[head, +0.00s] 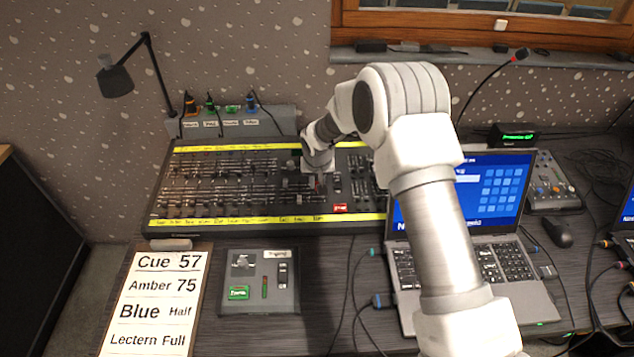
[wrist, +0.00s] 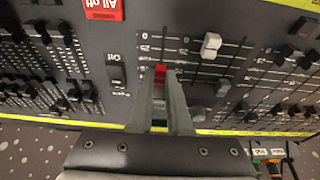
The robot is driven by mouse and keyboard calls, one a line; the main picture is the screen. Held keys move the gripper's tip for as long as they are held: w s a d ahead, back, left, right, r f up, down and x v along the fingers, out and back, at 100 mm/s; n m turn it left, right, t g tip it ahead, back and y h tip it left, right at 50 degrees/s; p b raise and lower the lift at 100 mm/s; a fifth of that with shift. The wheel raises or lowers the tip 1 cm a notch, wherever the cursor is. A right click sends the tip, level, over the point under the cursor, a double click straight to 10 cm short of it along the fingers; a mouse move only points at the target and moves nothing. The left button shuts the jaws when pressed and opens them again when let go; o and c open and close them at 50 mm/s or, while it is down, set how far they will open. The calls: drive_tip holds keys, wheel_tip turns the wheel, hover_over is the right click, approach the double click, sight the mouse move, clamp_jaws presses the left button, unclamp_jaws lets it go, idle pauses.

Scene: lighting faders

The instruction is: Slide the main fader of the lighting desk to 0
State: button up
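The lighting desk (head: 230,212) is a wide dark panel with rows of faders and yellow label strips. My gripper (head: 318,178) is over its right part, pointing down. In the wrist view my gripper (wrist: 160,75) has its two fingers close together, one on each side of a red fader cap (wrist: 160,76), which fills the gap between the tips. The cap is part-way along its slot, below the scale's 0 mark in that upside-down view. The fingers hide the rest of the slot. No label naming this fader is readable.
A white fader cap (wrist: 211,45) stands in a neighbouring slot. A red "All off" button (wrist: 103,9) and a rocker switch (wrist: 116,74) are nearby. A small control box (head: 259,307), a cue card (head: 155,300) and a laptop (head: 488,190) lie around the desk.

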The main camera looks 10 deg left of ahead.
sight(317, 200)
clamp_jaws()
drive_tip(key=shift+s+d+f+b, duration=0.1)
drive_tip(key=shift+s+d+b, duration=0.15)
drive_tip(key=shift+s, duration=0.5)
drive_tip(key=shift+s+d+f+b, duration=0.1)
drive_tip(key=shift+s+b, duration=0.2)
drive_tip(key=shift+s, duration=0.45)
drive_tip(key=shift+s+d+f+b, duration=0.1)
drive_tip(key=shift+s+d+b, duration=0.15)
drive_tip(key=shift+s, duration=0.5)
drive_tip(key=shift+o, duration=1.6)
unclamp_jaws()
drive_tip(key=shift+r, duration=0.1)
drive_tip(key=shift+r+p, duration=0.65)
drive_tip(key=shift+r, duration=0.65)
